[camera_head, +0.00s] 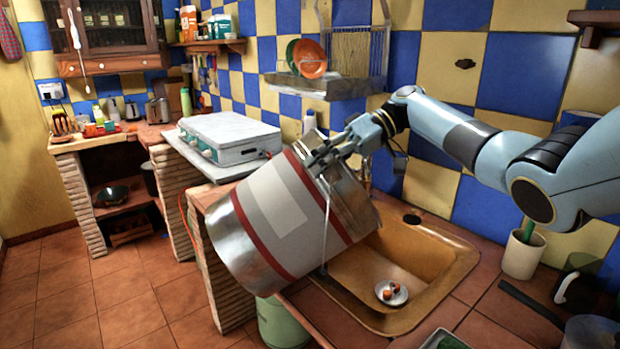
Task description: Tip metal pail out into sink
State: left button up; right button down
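The metal pail (285,215) is silver with a pale label and dark red bands. It hangs tilted over the left edge of the sink, its base toward the lower left and its mouth toward the right, over the basin. My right gripper (328,155) is shut on the pail's upper side near the rim. The tan sink (440,262) is set in the tiled counter. A small whitish round piece with orange-brown bits (391,293) lies in the basin. The pail's inside is mostly hidden. My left gripper is out of view.
A white-topped stove (228,138) stands left of the pail. A dish rack (325,85) with plates hangs above. A cream cup (523,253) and a dark jug (577,280) stand right of the sink. A green bin (283,322) is below the pail. The left floor is clear.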

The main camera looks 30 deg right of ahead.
aim_at(330, 178)
jog(key=d+f+b, duration=0.1)
jog(key=f+b, duration=0.1)
jog(key=b, duration=0.1)
jog(key=shift+s+d+f, duration=0.4)
jog(key=f+b, duration=0.1)
jog(key=w+d+y+b, duration=0.1)
jog(key=shift+w+d+f+b, duration=0.2)
jog(key=shift+w+f+b, duration=0.1)
jog(key=shift+f+b, duration=0.05)
jog(key=s+d+f+y+b, duration=0.1)
jog(key=d+b, duration=0.4)
jog(key=b, duration=0.5)
jog(key=shift+s+d+f+m+t+y+b, duration=0.2)
jog(key=shift+s+f+m+t+y+b, duration=0.25)
jog(key=shift+f, duration=0.55)
jog(key=shift+w, duration=0.15)
